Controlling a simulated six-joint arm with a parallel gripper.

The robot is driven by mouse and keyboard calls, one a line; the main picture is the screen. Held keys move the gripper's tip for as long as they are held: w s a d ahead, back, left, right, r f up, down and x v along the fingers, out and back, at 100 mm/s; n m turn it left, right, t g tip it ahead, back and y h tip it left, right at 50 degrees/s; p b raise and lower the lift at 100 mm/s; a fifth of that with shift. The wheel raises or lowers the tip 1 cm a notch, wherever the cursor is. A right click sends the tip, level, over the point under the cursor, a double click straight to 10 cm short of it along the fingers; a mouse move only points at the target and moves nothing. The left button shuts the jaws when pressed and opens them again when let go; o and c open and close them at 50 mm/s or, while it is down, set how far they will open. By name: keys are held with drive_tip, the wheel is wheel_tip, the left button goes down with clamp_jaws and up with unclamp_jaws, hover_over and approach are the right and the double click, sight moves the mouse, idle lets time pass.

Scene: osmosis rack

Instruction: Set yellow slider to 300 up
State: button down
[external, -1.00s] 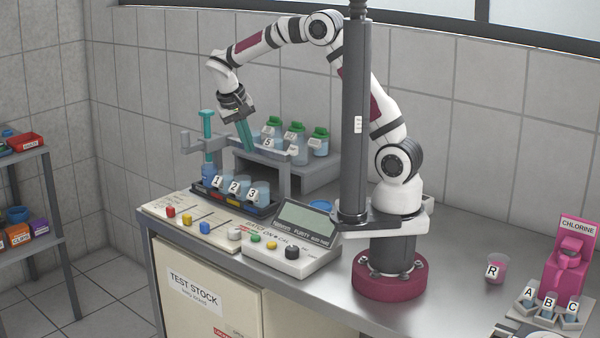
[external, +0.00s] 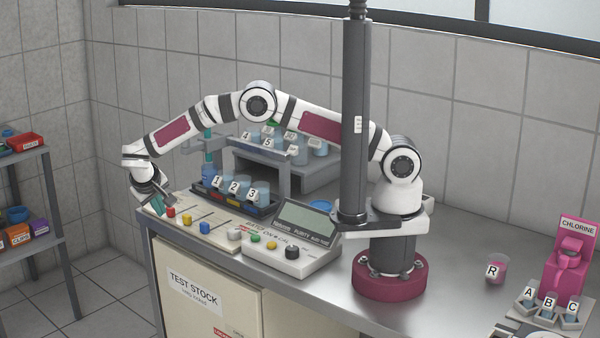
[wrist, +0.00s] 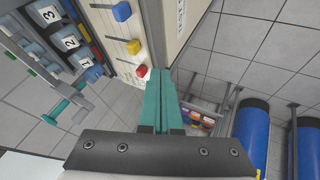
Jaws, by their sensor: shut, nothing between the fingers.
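The yellow slider (external: 187,219) is a small knob on a cream slider panel (external: 216,240). It sits between a red slider (external: 171,212) and a blue slider (external: 205,227). In the wrist view the yellow slider (wrist: 133,47) shows left of my fingertips, beyond the red slider (wrist: 141,71). My gripper (external: 159,207) has teal fingers pressed together with nothing between them. It is at the panel's left end, beside the red slider and apart from the yellow one. The wrist view shows the shut fingertips (wrist: 165,73) beside the panel edge. Scale marks are too small to read.
A tray of cups labelled 1, 2 and 3 (external: 233,188) stands behind the panel. A grey meter box (external: 300,262) stands to its right. A rack with more vials (external: 268,165) is behind. Floor lies open beyond the bench's left edge.

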drive_tip(key=shift+w+d+f, duration=0.55)
drive_tip(key=shift+w+f, duration=0.5)
drive_tip(key=shift+w, duration=0.2)
drive_tip(key=shift+w+d+f, duration=0.6)
drive_tip(key=shift+w+f, duration=0.4)
drive_tip(key=shift+w, duration=0.3)
drive_tip(key=shift+w+d+f, duration=0.55)
drive_tip(key=shift+w+f, duration=0.5)
drive_tip(key=shift+w, duration=0.2)
approach(209, 213)
drive_tip(key=x, duration=0.5)
drive_tip(key=shift+w+a, duration=0.1)
drive_tip(key=s+a, duration=0.1)
drive_tip(key=s, duration=0.1)
drive_tip(key=s+a+r, duration=0.1)
drive_tip(key=a, duration=0.1)
drive_tip(key=shift+s+a+r, duration=0.1)
drive_tip(key=shift+s, duration=0.3)
drive_tip(key=v, duration=0.8)
drive_tip(key=shift+r, duration=0.2)
drive_tip(key=shift+s, duration=0.15)
